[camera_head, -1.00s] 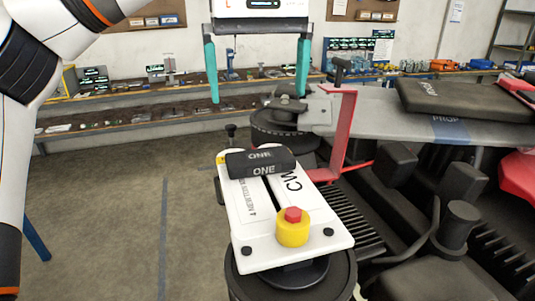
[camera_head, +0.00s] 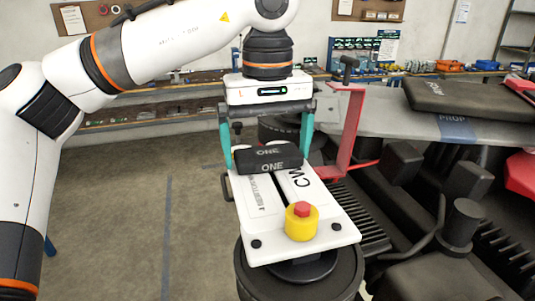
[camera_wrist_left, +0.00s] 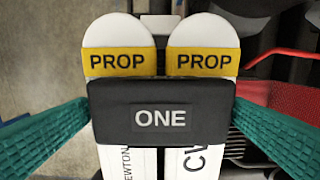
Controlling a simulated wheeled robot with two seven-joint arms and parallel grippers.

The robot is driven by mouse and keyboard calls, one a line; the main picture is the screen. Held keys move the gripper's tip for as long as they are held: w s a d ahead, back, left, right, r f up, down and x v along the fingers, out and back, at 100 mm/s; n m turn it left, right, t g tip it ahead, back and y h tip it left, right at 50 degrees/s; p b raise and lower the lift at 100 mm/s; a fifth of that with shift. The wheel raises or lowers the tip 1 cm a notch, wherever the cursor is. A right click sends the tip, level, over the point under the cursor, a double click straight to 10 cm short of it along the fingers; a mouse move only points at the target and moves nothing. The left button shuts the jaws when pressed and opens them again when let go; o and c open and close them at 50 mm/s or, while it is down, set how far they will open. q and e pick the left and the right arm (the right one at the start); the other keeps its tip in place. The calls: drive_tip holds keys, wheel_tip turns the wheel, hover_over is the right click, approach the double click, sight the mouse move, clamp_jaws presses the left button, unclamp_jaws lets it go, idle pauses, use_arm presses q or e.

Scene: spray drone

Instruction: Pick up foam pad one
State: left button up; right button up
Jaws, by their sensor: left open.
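Foam pad one (camera_head: 268,159) is a black block marked ONE, lying across the far end of the white two-armed plate (camera_head: 328,229). It also shows in the left wrist view (camera_wrist_left: 160,98), just below two yellow PROP bands (camera_wrist_left: 117,62). My left gripper (camera_head: 267,158) has teal fingers. It is open, with one finger on each side of the pad. My right gripper is not in view.
A red bracket (camera_head: 348,130) stands close to the right of my left gripper. A yellow knob with a red top (camera_head: 301,222) sits on the plate's near end. Floor is clear at left.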

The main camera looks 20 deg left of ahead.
use_arm(q)
drive_tip(key=c, duration=0.7)
drive_tip(key=shift+r, duration=0.1)
